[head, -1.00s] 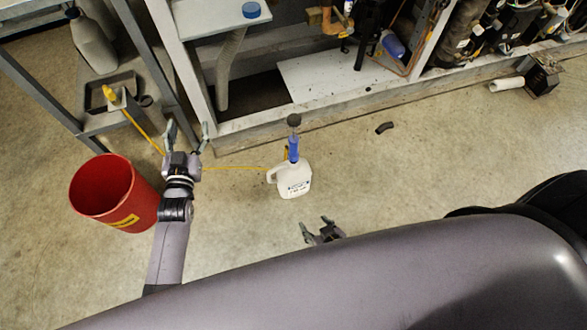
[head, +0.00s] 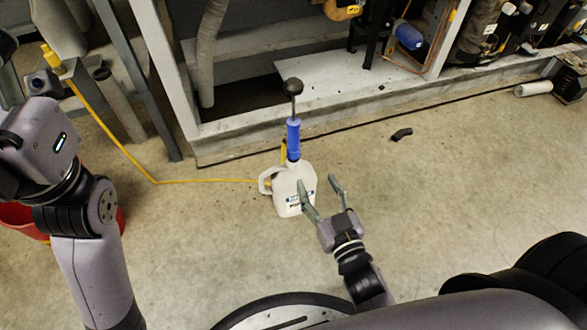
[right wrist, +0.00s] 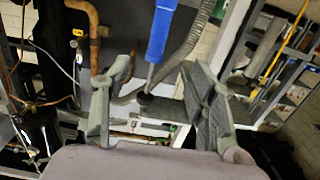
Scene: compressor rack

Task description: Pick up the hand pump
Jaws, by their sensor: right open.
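The hand pump (head: 293,140) is a blue tube with a thin rod and a black knob on top. It stands upright in the neck of a white jug (head: 281,184) on the floor. My right gripper (head: 317,180) is open and empty just right of the jug, lower than the blue tube in the head view; its left finger overlaps the jug's edge. In the right wrist view the blue pump (right wrist: 161,35) shows beyond the open fingers (right wrist: 157,66), with its dark knob between them. My left arm is at the left, but its jaws do not show.
A yellow hose (head: 205,181) runs from the jug across the floor to the left. The rack's base rail (head: 350,115) lies behind the pump. A red bucket (head: 22,222) is partly hidden by my left arm. Floor right of my right gripper is clear, except a small black piece (head: 402,134).

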